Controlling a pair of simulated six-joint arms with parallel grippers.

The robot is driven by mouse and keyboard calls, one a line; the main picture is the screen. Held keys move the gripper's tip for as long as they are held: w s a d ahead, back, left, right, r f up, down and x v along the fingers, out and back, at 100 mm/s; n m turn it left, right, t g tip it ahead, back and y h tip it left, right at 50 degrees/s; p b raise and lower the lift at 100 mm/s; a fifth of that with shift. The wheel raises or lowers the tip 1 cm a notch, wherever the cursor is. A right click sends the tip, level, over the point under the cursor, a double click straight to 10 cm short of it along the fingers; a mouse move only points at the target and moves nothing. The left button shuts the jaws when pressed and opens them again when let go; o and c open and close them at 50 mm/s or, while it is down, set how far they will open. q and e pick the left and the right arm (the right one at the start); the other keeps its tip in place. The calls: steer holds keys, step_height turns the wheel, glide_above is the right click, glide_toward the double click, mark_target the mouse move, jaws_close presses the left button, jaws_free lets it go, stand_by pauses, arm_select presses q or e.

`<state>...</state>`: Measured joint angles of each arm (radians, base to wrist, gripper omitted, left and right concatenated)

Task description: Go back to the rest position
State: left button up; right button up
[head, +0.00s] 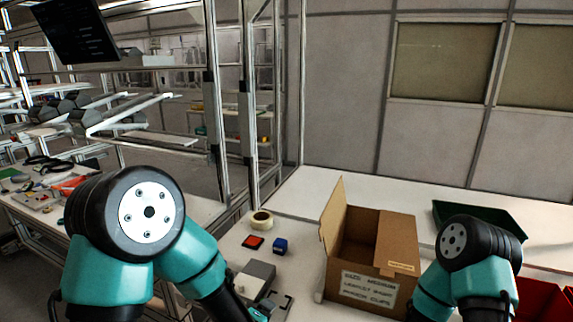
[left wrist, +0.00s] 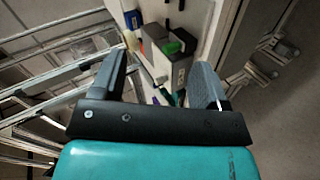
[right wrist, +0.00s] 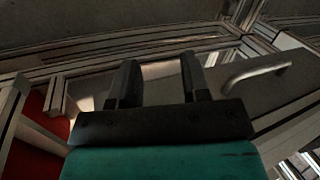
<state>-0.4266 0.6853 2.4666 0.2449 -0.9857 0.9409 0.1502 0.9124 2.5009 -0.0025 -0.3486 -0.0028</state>
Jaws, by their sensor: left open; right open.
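My left gripper (left wrist: 165,90) shows in the left wrist view with its two dark fingers wide apart and nothing between them gripped. Past its fingers lies the table with a grey box-shaped device (left wrist: 170,65) and small items. My right gripper (right wrist: 158,85) shows in the right wrist view, fingers apart and empty, with a grey panel and metal frame beyond it. No helmet shell can be made out.
An open cardboard box (head: 370,291) stands on the white table between my arms. Behind it is a dark green tray (head: 480,215); a red bin (head: 540,300) is at the right. A tape roll (head: 261,219), a red item (head: 253,242) and a blue item (head: 280,245) lie left of the box.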

arm_select(q)
steer(key=s+a+f+m+g, duration=0.4)
steer(key=s+a+f, duration=0.3)
steer(key=f, duration=0.4)
steer(key=s+a+f+m+g, duration=0.5)
steer(key=s+a+f, duration=0.3)
steer(key=f, duration=0.3)
steer(key=shift+s+a+f+g+y, duration=0.3)
steer(key=shift+a+g, duration=0.35)
steer(key=shift+g, duration=0.15)
steer(key=shift+w, duration=0.1)
